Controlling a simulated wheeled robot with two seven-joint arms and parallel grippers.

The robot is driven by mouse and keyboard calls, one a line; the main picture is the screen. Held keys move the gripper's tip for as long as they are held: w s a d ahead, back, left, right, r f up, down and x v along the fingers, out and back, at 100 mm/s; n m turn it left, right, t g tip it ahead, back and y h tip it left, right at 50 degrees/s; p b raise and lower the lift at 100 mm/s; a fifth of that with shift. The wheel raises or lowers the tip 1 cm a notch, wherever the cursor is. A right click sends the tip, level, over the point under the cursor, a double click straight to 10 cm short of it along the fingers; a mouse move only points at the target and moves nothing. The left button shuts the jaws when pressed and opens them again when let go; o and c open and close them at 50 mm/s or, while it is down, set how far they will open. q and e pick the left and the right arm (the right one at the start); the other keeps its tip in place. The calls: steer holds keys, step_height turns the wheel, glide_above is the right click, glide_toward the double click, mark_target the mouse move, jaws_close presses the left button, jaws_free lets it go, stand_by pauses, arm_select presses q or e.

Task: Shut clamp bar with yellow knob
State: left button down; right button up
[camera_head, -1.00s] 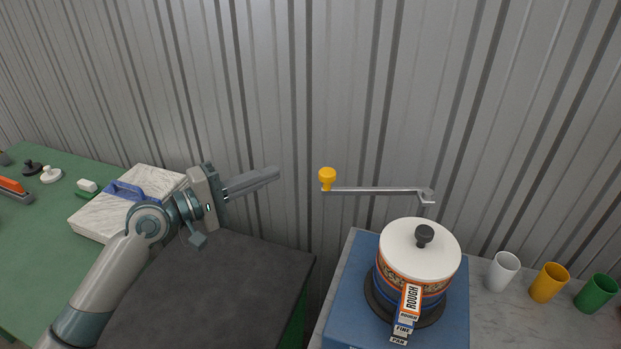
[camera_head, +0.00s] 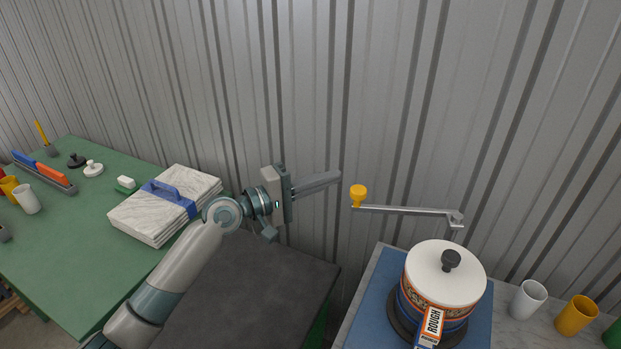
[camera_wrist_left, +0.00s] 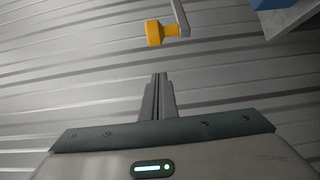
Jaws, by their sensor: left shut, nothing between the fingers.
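The clamp bar (camera_head: 408,210) is a thin grey metal arm on a post at its right end, standing out level above and behind a round pot. Its yellow knob (camera_head: 358,193) is at the left free end. My left gripper (camera_head: 338,176) is shut and empty, its fingers pointing right at the knob with a small gap left of it. In the left wrist view the yellow knob (camera_wrist_left: 161,32) is ahead of the shut fingertips (camera_wrist_left: 159,76), not touching, with part of the bar (camera_wrist_left: 180,14) beyond it. My right gripper is out of view.
The patterned pot (camera_head: 445,275) with a white lid and black knob stands on a blue mat (camera_head: 374,318). Cups (camera_head: 527,298) stand to its right. A dark slab (camera_head: 250,300) lies below my left arm. A green table (camera_head: 60,240) holds strapped white slabs (camera_head: 150,222). A corrugated wall closes the back.

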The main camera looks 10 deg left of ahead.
mark_target(358, 193)
arm_select(q)
steer(key=s+d+p, duration=0.2)
steer(key=d+p, duration=0.1)
steer(key=shift+s+d, duration=0.15)
steer(key=shift+d, duration=0.05)
stand_by(0.5)
steer(key=shift+s+f, duration=0.1)
